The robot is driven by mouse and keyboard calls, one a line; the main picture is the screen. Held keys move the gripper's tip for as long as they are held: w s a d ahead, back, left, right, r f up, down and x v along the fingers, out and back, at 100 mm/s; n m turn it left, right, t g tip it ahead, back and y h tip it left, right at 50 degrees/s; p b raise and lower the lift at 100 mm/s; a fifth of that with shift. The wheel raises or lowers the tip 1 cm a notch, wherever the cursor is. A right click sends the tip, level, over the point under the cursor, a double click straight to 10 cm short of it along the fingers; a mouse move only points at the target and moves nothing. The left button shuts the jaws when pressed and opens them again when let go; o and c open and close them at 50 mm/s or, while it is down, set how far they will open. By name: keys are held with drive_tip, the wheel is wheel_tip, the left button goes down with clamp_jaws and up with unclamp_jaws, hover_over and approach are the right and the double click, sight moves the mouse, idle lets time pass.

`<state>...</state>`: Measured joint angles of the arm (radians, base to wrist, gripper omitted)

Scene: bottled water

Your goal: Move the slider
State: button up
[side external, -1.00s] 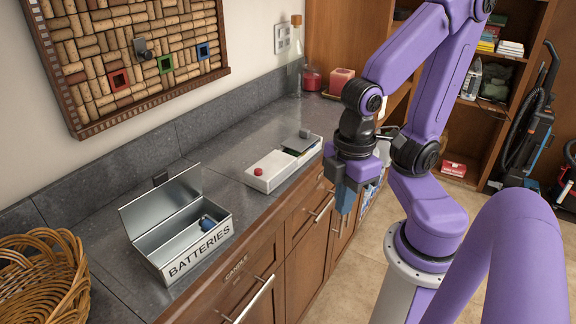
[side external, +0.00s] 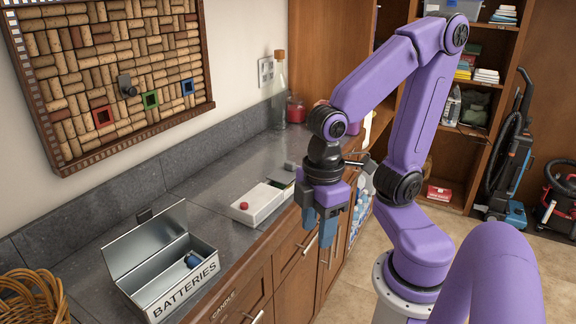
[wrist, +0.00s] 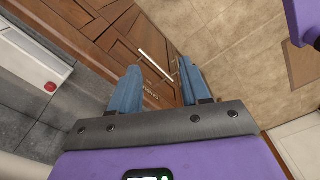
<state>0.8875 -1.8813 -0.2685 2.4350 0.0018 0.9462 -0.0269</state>
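A white box (side external: 262,202) with a red button (side external: 243,205) lies on the grey counter. A small grey block (side external: 290,166) shows at its far end, partly hidden by my arm; I cannot tell whether it is the slider. The box shows at the left in the wrist view (wrist: 28,57), with its red button (wrist: 50,86). My gripper (side external: 318,232) points down in front of the counter, right of the box. Its blue fingers are apart and empty in the wrist view (wrist: 158,62).
An open metal box marked BATTERIES (side external: 183,288) stands left of the white box, with a small dark blue item inside. A wicker basket (side external: 35,300) is at the lower left. A glass bottle (side external: 279,100) stands at the back. Wooden drawers (side external: 285,258) are below the counter.

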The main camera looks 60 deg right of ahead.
drive_tip(key=w+d+r+m, duration=0.2)
drive_tip(key=w+r+m, duration=0.1)
drive_tip(key=w, duration=0.8)
wheel_tip(320, 180, up, 6)
drive_tip(key=m, duration=0.9)
hover_over(290, 162)
wheel_tip(290, 162, down, 16)
drive_tip(key=shift+f, duration=0.2)
clamp_jaws()
drive_tip(key=shift+a, duration=0.15)
